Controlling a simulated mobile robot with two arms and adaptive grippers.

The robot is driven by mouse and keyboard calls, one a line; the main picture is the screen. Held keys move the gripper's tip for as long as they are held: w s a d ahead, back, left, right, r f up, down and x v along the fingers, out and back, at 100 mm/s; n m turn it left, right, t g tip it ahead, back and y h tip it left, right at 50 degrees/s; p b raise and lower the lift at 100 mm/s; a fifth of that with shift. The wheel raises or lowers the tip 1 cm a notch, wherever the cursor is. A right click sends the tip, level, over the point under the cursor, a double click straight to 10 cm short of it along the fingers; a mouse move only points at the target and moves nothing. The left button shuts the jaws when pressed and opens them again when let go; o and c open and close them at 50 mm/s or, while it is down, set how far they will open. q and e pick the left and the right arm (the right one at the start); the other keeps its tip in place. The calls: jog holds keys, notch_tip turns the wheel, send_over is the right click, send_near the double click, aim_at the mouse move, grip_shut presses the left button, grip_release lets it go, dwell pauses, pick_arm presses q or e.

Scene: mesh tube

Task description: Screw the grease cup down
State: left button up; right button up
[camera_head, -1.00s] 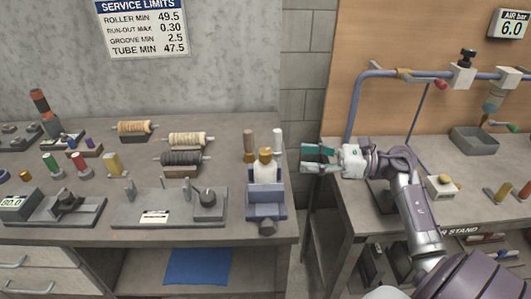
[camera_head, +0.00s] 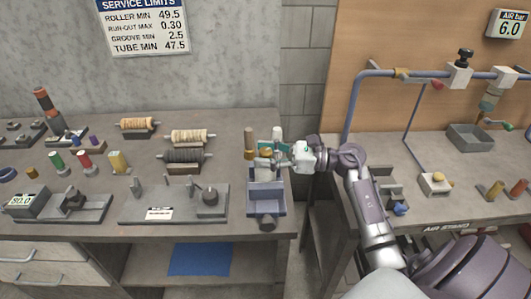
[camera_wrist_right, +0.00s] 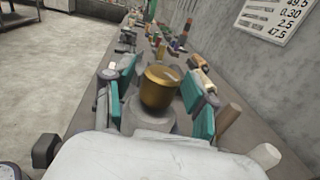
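The brass grease cup (camera_head: 265,153) sits upright on a pale body in the blue-grey fixture (camera_head: 266,201) near the right end of the left bench. The gripper partly hides it in the head view. My right gripper (camera_head: 274,154) reaches in from the right at the cup's height. In the right wrist view its teal pads stand apart, one on each side of the grease cup (camera_wrist_right: 160,88). Gaps show between pads and cup, so the gripper is open and empty. My left gripper is not in view.
A tan peg (camera_head: 249,142) and a pale peg (camera_head: 277,134) stand just behind the fixture. Wound rollers (camera_head: 184,157) and a grey gauge stand (camera_head: 172,207) lie to the left. A gap separates this bench from the right bench (camera_head: 452,207).

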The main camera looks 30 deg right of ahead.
grip_shut()
jog(key=shift+m+t+h, duration=0.4)
jog(key=shift+t, duration=0.1)
jog(key=shift+s+m+t+h, duration=0.1)
jog(key=shift+m+t+h, duration=0.5)
jog(key=shift+h, duration=0.1)
jog(key=shift+r+m+t+h+p, duration=0.15)
jog(key=shift+m+t+h+p, duration=0.25)
jog(key=shift+m+t+h, duration=0.55)
jog(key=m+h+p, duration=0.1)
jog(key=h+p, duration=0.1)
jog(key=m+t+h+p, duration=0.1)
jog(key=m+h+p, duration=0.1)
jog(key=h+p, duration=0.1)
jog(key=shift+r+t, duration=0.15)
jog(key=shift+t, duration=0.1)
jog(key=shift+f+m+h+p, duration=0.25)
jog(key=shift+m+h+p, duration=0.3)
jog(key=shift+h+p, duration=0.35)
